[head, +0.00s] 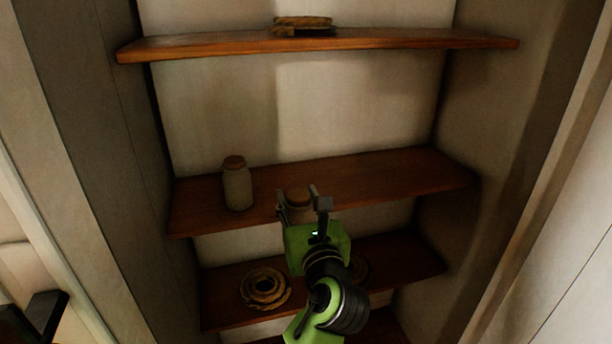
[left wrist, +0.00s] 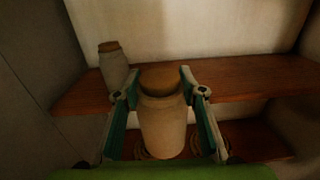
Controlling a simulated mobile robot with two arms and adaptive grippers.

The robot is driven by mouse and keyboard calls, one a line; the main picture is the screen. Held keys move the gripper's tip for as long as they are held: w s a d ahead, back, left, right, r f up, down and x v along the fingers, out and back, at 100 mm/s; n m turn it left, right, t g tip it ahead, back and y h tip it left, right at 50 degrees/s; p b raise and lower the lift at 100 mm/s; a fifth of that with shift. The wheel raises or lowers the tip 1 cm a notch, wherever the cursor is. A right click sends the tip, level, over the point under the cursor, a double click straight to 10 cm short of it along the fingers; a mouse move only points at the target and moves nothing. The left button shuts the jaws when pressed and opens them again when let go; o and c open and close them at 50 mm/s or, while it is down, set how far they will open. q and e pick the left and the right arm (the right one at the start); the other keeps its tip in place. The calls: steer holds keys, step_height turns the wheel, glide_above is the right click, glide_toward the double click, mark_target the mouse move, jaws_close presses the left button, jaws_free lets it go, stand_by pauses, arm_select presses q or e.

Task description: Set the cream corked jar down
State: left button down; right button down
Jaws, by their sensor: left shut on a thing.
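My left gripper (head: 305,203) is shut on the cream corked jar (left wrist: 163,128). The jar stands upright between the fingers, its brown cork on top, in the left wrist view. In the head view mostly its cork (head: 298,194) shows, and the gripper hides the body. The jar is at the front edge of the middle shelf (head: 385,184); I cannot tell whether its base touches the shelf. A second, greyish corked jar (head: 237,186) stands on the left part of that shelf, apart from my gripper. It also shows in the left wrist view (left wrist: 115,70).
The middle shelf is bare right of the gripper and between the two jars. The lower shelf (head: 228,282) holds a rope coil (head: 265,288). The upper shelf (head: 420,40) holds a small brown item (head: 303,26). Side walls enclose the shelves.

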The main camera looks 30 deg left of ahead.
arm_select(q)
steer(key=w+r, duration=0.1)
steer(key=r, duration=0.1)
steer(key=w+a+r+n+g+y+p, duration=0.1)
steer(key=r, duration=0.1)
steer(key=r+g, duration=0.1)
steer(key=r, duration=0.2)
steer(key=shift+w+a+n+y+p, duration=0.25)
steer(key=shift+w+n+y+p, duration=0.05)
steer(key=shift+w+n+y, duration=0.1)
step_height(320, 180, up, 7)
steer(key=w+n+g+p, duration=0.1)
steer(key=w+p, duration=0.1)
steer(key=w+a+f+p, duration=0.4)
steer(key=w+a+f, duration=0.4)
steer(key=w+f, duration=0.3)
step_height(320, 180, down, 2)
steer(key=shift+f+y, duration=0.1)
steer(key=shift+y, duration=0.3)
steer(key=shift+w, duration=0.1)
steer(key=c, duration=1.3)
jaws_free()
steer(key=shift+f, duration=0.15)
